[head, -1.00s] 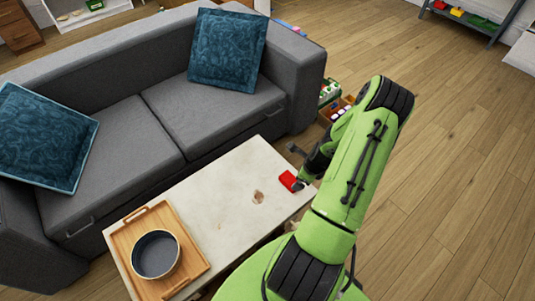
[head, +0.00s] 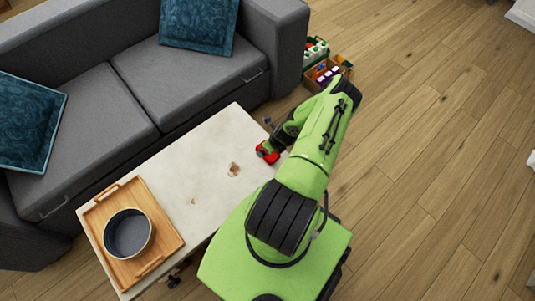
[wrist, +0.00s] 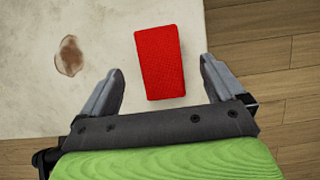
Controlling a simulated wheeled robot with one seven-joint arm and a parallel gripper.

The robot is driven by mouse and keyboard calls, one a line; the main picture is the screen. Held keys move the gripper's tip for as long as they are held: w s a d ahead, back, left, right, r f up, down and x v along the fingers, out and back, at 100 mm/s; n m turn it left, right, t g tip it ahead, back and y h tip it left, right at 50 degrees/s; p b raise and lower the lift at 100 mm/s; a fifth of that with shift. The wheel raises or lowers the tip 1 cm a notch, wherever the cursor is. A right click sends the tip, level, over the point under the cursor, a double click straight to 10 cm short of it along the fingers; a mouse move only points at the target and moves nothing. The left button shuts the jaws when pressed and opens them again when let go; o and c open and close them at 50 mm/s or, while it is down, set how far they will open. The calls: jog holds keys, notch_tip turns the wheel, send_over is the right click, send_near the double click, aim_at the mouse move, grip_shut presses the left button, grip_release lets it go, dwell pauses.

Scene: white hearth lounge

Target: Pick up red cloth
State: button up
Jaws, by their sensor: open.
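The red cloth (wrist: 160,62) is a small folded block lying on the pale coffee table (wrist: 30,105), near the table's right end. In the head view the cloth (head: 268,153) is partly hidden by my gripper (head: 275,137). In the wrist view my gripper (wrist: 158,88) is open, with one finger on each side of the cloth's near part and a gap on both sides. The cloth reaches forward beyond the fingertips. I cannot tell the height of the fingers above the table.
A brown stain (wrist: 69,56) marks the tabletop left of the cloth. A wooden tray (head: 168,213) with a dark round bowl (head: 128,233) stands at the table's left end. A grey sofa (head: 100,125) runs behind the table. Crates (head: 322,75) stand on the floor beyond the table's far end.

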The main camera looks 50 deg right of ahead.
jog(key=b+x, duration=0.2)
jog(key=x, duration=0.3)
jog(key=shift+s, duration=0.15)
jog(key=shift+f, duration=0.15)
jog(key=c, duration=1)
notch_tip(320, 180, up, 10)
jog(key=p, duration=0.4)
jog(key=shift+r, duration=0.2)
jog(key=shift+c, duration=0.2)
